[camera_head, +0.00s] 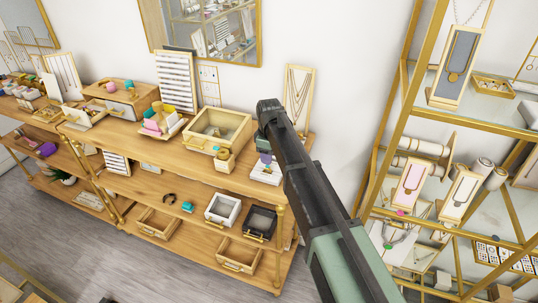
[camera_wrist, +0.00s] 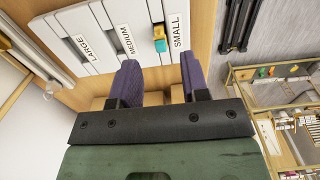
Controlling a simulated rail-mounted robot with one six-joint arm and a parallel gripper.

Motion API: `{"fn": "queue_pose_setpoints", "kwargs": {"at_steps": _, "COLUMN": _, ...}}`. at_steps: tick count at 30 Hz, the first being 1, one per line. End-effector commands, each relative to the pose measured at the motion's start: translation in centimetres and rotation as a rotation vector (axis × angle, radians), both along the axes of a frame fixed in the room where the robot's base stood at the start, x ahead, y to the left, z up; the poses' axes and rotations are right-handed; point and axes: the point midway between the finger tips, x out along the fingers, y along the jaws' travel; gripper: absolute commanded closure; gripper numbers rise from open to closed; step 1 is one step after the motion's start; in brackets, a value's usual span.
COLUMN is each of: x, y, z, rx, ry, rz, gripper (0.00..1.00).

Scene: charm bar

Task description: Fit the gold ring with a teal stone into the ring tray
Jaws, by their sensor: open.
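The white ring tray (camera_wrist: 100,36) fills the top of the wrist view, with slots labelled LARGE, MEDIUM and SMALL. The gold ring with a teal stone (camera_wrist: 160,40) appears as a small teal and yellow piece in the tray, between the MEDIUM and SMALL labels. I cannot tell how deep it sits. My gripper (camera_wrist: 159,68) is open, its two purple fingers apart, just short of the ring with nothing between them. In the head view the tray (camera_head: 263,177) lies at the right end of the wooden top shelf, partly hidden by my arm.
A glass-topped wooden box (camera_head: 218,128) stands left of the tray, with a small wooden block (camera_head: 225,160) in front. A necklace stand (camera_head: 298,92) is behind. A gold-framed shelf unit (camera_head: 400,130) stands to the right. Open boxes (camera_head: 222,209) sit on the lower shelf.

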Motion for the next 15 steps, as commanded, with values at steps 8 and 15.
{"fn": "queue_pose_setpoints", "kwargs": {"at_steps": 8, "x": 0.0, "y": 0.0, "z": 6.6, "rx": 0.000, "ry": 0.000, "rz": 0.000, "gripper": 0.58}}
{"fn": "queue_pose_setpoints", "kwargs": {"at_steps": 15, "x": 0.0, "y": 0.0, "z": 6.3, "rx": 0.000, "ry": 0.000, "rz": 0.000, "gripper": 0.58}}
